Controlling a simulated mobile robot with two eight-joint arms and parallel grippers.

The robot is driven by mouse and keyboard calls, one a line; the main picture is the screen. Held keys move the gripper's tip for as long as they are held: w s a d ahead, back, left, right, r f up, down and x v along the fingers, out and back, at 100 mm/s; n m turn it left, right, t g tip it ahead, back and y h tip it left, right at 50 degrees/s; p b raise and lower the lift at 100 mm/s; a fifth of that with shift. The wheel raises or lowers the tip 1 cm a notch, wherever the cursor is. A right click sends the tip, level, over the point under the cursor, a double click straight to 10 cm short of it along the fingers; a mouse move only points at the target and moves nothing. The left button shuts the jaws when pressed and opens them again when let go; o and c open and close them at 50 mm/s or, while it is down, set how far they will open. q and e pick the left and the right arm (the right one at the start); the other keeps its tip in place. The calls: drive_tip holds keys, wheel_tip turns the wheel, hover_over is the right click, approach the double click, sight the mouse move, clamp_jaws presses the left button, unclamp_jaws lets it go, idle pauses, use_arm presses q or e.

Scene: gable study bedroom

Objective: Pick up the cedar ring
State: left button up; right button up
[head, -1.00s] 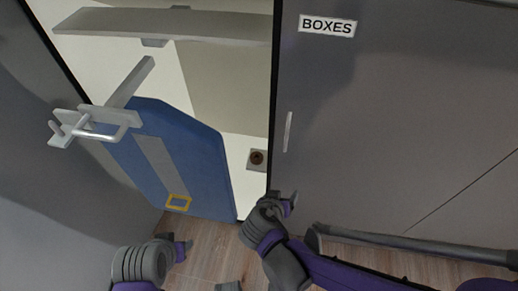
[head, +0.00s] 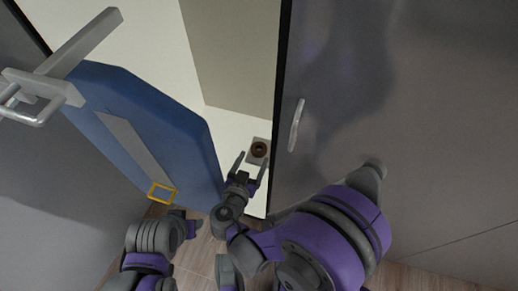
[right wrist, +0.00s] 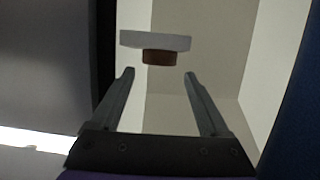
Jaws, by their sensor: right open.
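The cedar ring (head: 259,149) is a small brown ring resting against a pale grey block (head: 252,161) inside the open cupboard. My right gripper (head: 250,166) is open and empty, its fingers pointing into the cupboard just short of the ring. In the right wrist view the ring (right wrist: 159,57) shows edge-on as a brown band against the block (right wrist: 155,40). It lies beyond and roughly midway between the open fingertips (right wrist: 160,74), apart from them. My left gripper (head: 190,226) is low, near the blue board; its jaw opening is unclear.
A blue board (head: 150,115) with a yellow buckle (head: 161,192) stands at the left of the opening. A grey door (head: 400,120) with a handle (head: 296,125) borders the right side. A grey bracket (head: 45,85) juts in at upper left.

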sight(260, 146)
drive_tip(key=b+x, duration=0.1)
drive_tip(key=x, duration=0.4)
drive_tip(key=c, duration=1.1)
drive_tip(key=shift+r, duration=0.1)
